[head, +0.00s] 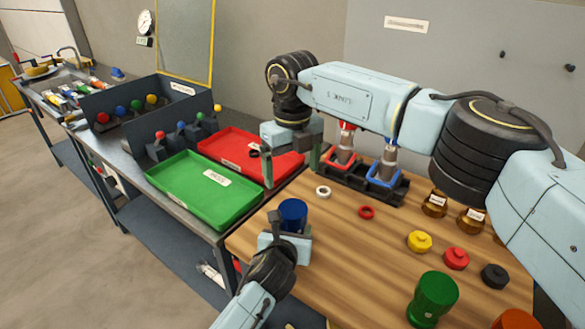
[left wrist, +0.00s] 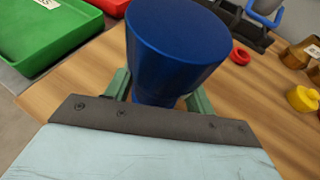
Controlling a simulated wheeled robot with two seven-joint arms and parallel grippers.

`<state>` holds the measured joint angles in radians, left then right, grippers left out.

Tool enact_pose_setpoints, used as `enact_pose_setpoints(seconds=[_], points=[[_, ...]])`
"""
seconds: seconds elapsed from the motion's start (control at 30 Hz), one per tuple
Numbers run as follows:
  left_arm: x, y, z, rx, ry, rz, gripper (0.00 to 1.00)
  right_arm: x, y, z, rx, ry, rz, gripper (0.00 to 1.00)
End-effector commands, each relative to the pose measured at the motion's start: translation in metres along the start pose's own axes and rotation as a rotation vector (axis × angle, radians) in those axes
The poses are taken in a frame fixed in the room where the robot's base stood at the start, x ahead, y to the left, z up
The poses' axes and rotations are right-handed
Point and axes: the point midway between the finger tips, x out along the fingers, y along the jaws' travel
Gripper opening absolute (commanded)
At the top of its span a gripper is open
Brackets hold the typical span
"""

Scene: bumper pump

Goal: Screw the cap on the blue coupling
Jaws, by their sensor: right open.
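The blue coupling (head: 293,215) stands upright at the table's near left edge. In the left wrist view the blue coupling (left wrist: 175,50) sits between my left gripper's green fingers, which press on both sides. My left gripper (head: 290,229) is shut on it. Loose caps lie on the right of the table: yellow (head: 419,241), red (head: 456,258) and black (head: 494,276).
A white ring (head: 323,192) and a red ring (head: 366,212) lie on the wood. A green coupling (head: 433,299) stands near the front. A dark rack (head: 345,182) and brown jars (head: 434,205) are behind. Green (head: 207,200) and red (head: 222,143) trays are left.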

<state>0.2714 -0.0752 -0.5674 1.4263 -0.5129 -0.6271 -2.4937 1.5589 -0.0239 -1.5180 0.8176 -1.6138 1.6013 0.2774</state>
Motion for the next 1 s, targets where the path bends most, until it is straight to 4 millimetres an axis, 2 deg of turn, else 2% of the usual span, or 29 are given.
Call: enact_pose_setpoints(seconds=[0.03, 0.13, 0.4, 0.53, 0.67, 1.0], points=[[0.0, 0.0, 0.001, 0.0, -0.002, 0.0, 0.62, 0.0, 0.0, 0.0, 0.0, 0.0, 0.0, 0.88], [0.0, 0.0, 0.0, 0.0, -0.001, 0.0, 0.73, 0.0, 0.0, 0.0, 0.0, 0.0, 0.0, 0.88], [-0.001, 0.0, -0.001, 0.0, 0.001, 0.0, 0.73, 0.0, 0.0, 0.0, 0.0, 0.0, 0.0, 0.88], [-0.009, 0.001, 0.0, 0.002, 0.001, 0.001, 0.73, -0.003, 0.0, 0.0, 0.0, 0.0, 0.0, 0.88], [-0.028, 0.001, 0.0, 0.001, 0.001, 0.0, 0.73, -0.009, 0.0, 0.0, 0.0, 0.0, 0.0, 0.88], [-0.098, 0.0, 0.001, 0.001, 0.001, 0.0, 0.73, -0.024, 0.0, 0.0, 0.0, 0.0, 0.0, 0.88]])
